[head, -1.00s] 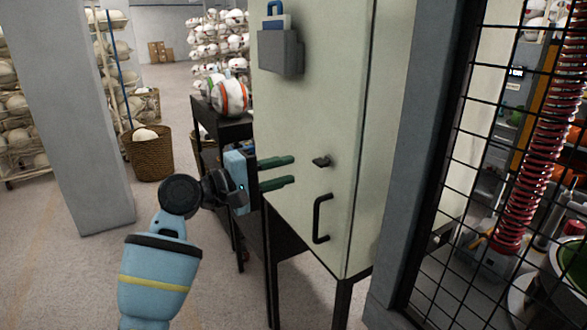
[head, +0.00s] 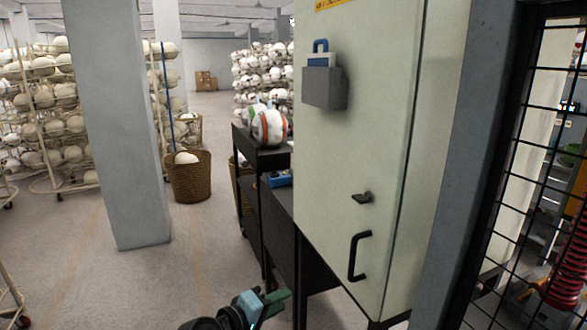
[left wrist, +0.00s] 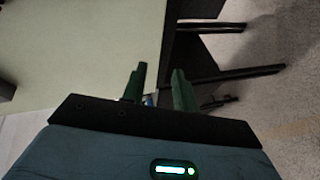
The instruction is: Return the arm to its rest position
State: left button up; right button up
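My left gripper (head: 279,296) is low in the head view, below and to the left of the pale cabinet (head: 365,110). In the left wrist view its two green fingers (left wrist: 157,82) stand apart with nothing held between them. The cabinet's front is closed, with a small dark latch (head: 362,197) and a black bar handle (head: 358,256); the gripper is clear of both. Most of my left arm is out of the head view. My right gripper is not in view.
A dark shelf stand (head: 262,158) with a red and white ball (head: 270,127) is left of the cabinet. A grey pillar (head: 118,120) and a wicker basket (head: 188,178) stand further left. A wire mesh screen (head: 508,190) is at right.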

pick_arm(q)
jog(key=s+a+f+m+y, duration=0.1)
jog(key=s+a+f+y, duration=0.2)
jog(key=s+a+f, duration=0.35)
jog(key=s+a+f+m+y, duration=0.1)
jog(key=s+a+f+y, duration=0.2)
jog(key=s+f, duration=0.7)
jog(key=s+a+f+m+y, duration=0.1)
jog(key=s+a+f+m, duration=0.2)
jog(key=s, duration=0.6)
jog(key=s+a+f+m+g+y, duration=0.1)
jog(key=s+a+f+m+y, duration=0.1)
jog(key=s+f, duration=0.4)
jog(key=s+a+m, duration=0.1)
jog(key=s+a, duration=0.1)
jog(key=s, duration=0.1)
jog(key=shift+s+a+f, duration=0.15)
jog(key=shift+s+a, duration=0.2)
jog(key=shift+a, duration=0.05)
